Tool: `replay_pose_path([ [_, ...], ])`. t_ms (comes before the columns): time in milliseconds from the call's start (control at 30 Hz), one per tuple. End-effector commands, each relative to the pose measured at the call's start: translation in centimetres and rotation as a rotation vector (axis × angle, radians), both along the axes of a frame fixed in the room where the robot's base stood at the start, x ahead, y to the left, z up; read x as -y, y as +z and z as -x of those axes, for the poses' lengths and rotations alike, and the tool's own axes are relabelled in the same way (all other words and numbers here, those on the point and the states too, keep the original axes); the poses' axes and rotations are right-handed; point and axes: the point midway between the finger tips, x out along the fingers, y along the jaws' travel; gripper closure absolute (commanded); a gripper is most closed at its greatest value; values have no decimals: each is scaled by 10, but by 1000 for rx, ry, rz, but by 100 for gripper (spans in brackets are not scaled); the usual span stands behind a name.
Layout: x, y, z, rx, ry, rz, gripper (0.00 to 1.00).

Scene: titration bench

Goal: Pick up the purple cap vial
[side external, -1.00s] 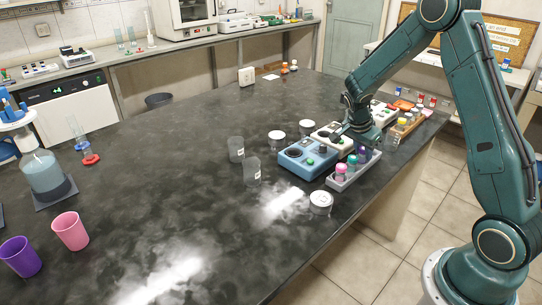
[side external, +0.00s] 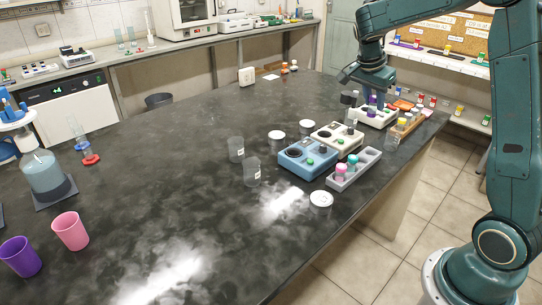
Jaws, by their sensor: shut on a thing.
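The purple cap vial (side external: 372,103) hangs upright below my gripper (side external: 371,94), which is shut on it. The vial is above the bench, over the area of the white and green devices in the picture. The grey vial rack (side external: 347,185) stands near the right edge of the bench. It holds a pink cap vial (side external: 341,169) and a teal cap vial (side external: 352,160) at its near end. Its far slots look empty.
A blue device (side external: 300,163) and a cream device (side external: 334,138) stand beside the rack. A wooden rack (side external: 412,123) with coloured caps is at the right edge. Clear beakers (side external: 236,150) and white-lidded dishes (side external: 320,198) stand nearby. The bench's middle is clear.

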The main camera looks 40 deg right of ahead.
Motion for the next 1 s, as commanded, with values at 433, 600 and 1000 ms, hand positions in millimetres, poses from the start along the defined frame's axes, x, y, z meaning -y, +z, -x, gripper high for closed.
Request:
replay_pose_path([
  [433, 0, 31, 0, 0, 0, 0, 96],
  [600, 0, 31, 0, 0, 0, 0, 96],
  [1000, -2, 31, -2, -1, 12, 0, 96],
])
